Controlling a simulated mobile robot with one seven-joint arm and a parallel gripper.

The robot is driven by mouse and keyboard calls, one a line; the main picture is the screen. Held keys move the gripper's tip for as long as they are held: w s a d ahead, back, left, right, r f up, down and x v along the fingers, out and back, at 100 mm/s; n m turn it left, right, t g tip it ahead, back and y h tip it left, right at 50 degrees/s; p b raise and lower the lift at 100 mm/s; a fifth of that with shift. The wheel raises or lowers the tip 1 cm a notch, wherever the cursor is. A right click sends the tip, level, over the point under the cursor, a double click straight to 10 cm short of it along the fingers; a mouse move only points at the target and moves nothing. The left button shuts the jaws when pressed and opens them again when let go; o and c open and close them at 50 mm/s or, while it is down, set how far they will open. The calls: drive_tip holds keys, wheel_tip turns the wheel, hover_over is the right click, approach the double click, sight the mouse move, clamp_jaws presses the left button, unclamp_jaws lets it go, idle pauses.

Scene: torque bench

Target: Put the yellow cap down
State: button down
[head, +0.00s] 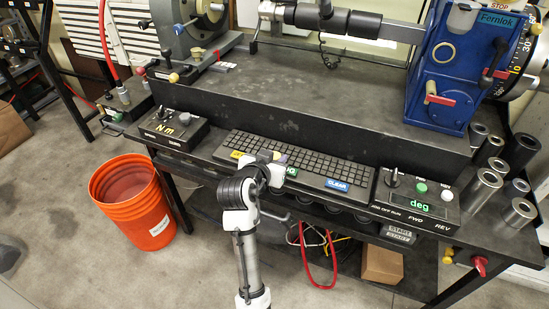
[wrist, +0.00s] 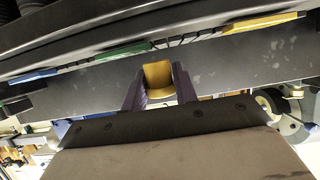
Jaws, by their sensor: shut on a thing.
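The yellow cap (wrist: 158,77) sits between the two dark fingers of my gripper (wrist: 160,88) in the wrist view. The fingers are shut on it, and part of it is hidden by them. In the head view my gripper (head: 268,158) is at the front middle of the bench, over the keyboard (head: 322,167). The cap cannot be made out there. Whether the cap touches anything below it cannot be told.
The keyboard has yellow (head: 237,154), green (head: 291,171) and blue (head: 337,185) keys along its front. A control box (head: 172,131) stands left of it, another (head: 415,200) right. Several metal sockets (head: 481,190) stand far right. An orange bucket (head: 132,200) is on the floor.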

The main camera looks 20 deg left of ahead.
drive_tip(key=shift+f+b, duration=0.45)
drive_tip(key=shift+f, duration=0.2)
drive_tip(key=c, duration=1.1)
unclamp_jaws()
drive_tip(key=shift+r, duration=0.1)
drive_tip(key=shift+r, duration=0.25)
drive_tip(key=v, duration=1.2)
drive_tip(key=shift+r+b, duration=0.3)
drive_tip(key=shift+r, duration=0.1)
